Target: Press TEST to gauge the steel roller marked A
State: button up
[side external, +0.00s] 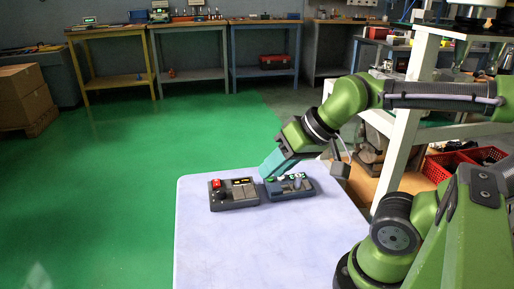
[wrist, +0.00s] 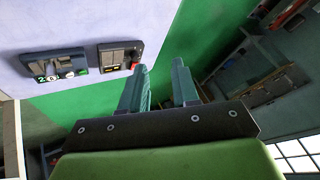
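A dark grey box (side external: 234,197) with a red button, a black knob and a small lit display stands on the pale table. It also shows in the wrist view (wrist: 118,56). Right beside it is a blue-grey tray (side external: 290,193) holding several small pieces with green and white marks; the wrist view shows this tray too (wrist: 55,68). I cannot make out which piece is the roller marked A, nor read TEST. My gripper (side external: 268,171) hangs over or just behind the gap between box and tray. In the wrist view its teal fingers (wrist: 160,66) are apart with nothing between them.
The pale table top (side external: 270,250) is clear in front of both devices. A white frame post (side external: 405,140) and red crates (side external: 450,165) stand to the right of the table. Green floor lies beyond its far and left edges.

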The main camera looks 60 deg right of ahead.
grip_shut()
dwell(1.4)
